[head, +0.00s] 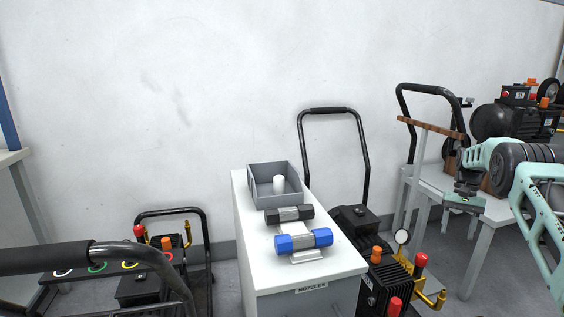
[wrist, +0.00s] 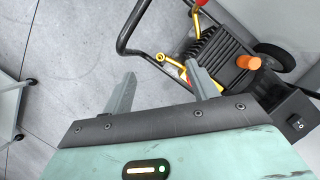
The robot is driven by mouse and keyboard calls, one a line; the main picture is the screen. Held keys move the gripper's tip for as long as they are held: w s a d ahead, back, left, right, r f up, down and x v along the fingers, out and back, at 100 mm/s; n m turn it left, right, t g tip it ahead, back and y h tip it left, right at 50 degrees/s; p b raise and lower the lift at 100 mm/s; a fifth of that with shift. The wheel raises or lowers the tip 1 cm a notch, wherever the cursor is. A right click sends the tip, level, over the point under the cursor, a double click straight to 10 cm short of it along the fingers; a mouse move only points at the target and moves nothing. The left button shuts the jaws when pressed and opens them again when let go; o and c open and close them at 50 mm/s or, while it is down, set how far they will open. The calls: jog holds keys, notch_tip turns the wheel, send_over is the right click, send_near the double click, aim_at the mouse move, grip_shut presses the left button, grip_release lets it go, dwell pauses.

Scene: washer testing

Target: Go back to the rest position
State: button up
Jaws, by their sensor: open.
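My gripper (head: 460,222) hangs at the right of the head view, fingers pointing down, in front of the grey table at the right. In the wrist view its two grey fingers (wrist: 161,85) stand wide apart with nothing between them. Below and beyond them are the floor and a pressure washer (wrist: 215,60) with an orange cap. My gripper is apart from the white cabinet (head: 258,235) and the things on it.
The cabinet holds a grey bin (head: 254,190) with a white cylinder (head: 279,184), a black-ended nozzle (head: 289,214) and a blue-ended nozzle (head: 303,240). Washers with black handles stand at left (head: 170,250) and right (head: 372,255). A table (head: 490,208) stands near my arm.

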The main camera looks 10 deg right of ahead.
jog(key=s+a+r+n+t+h, duration=0.1)
jog(key=s+a+r+n+t, duration=0.3)
jog(key=a, duration=0.6)
jog(key=s+a+r+g+h, duration=0.1)
jog(key=a+r, duration=0.5)
jog(key=a, duration=0.5)
jog(key=s+a+r+n, duration=0.2)
jog(key=s+a+n, duration=0.4)
jog(key=s+a, duration=0.95)
jog(key=s+a+r+n, duration=0.2)
jog(key=s+a+n, duration=0.3)
jog(key=s+a, duration=1.1)
notch_tip(320, 180, up, 23)
jog(key=d+p, duration=0.1)
jog(key=p, duration=2.2)
jog(key=shift+f+p, duration=0.2)
jog(key=shift+p, duration=0.1)
